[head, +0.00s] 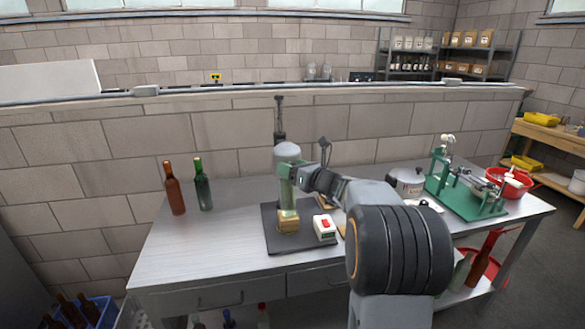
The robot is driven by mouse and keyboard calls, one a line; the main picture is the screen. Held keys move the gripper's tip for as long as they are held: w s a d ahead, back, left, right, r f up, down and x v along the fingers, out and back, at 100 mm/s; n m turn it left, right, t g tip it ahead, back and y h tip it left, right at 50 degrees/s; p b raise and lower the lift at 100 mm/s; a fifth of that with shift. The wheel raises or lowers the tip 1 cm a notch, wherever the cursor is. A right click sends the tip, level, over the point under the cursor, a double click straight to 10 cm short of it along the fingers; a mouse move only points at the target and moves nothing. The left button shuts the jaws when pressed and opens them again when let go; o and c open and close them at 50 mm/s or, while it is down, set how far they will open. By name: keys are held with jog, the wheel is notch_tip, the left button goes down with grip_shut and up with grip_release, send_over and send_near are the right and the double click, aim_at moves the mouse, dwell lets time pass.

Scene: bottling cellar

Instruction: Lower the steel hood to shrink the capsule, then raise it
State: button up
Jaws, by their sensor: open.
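The steel hood (287,152) is a grey domed cylinder hanging on a dark upright post (280,117) in the middle of the table. Below it a greenish-yellow bottle (289,198) stands upright in a wooden block (289,226) on a dark base plate (269,241). The capsule cannot be made out. A white box with a red switch (325,226) sits on the plate's right side.
Brown (175,190) and green (203,186) bottles stand on the steel table (180,250) at left. A steel pot (405,182), a green corking device (470,195) and a red bowl (510,184) are at right. My arm covers the table's front middle. The left front is clear.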

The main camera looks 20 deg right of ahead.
jog(key=shift+c, duration=0.2)
grip_shut()
notch_tip(320, 180, up, 11)
jog(key=p, duration=0.6)
jog(key=shift+r+p, duration=0.1)
jog(key=shift+p, duration=0.3)
jog(key=shift+r, duration=0.1)
jog(key=shift+c, duration=1.4)
grip_release()
jog(key=o, duration=0.3)
jog(key=shift+a, duration=0.1)
jog(key=shift+f, duration=0.2)
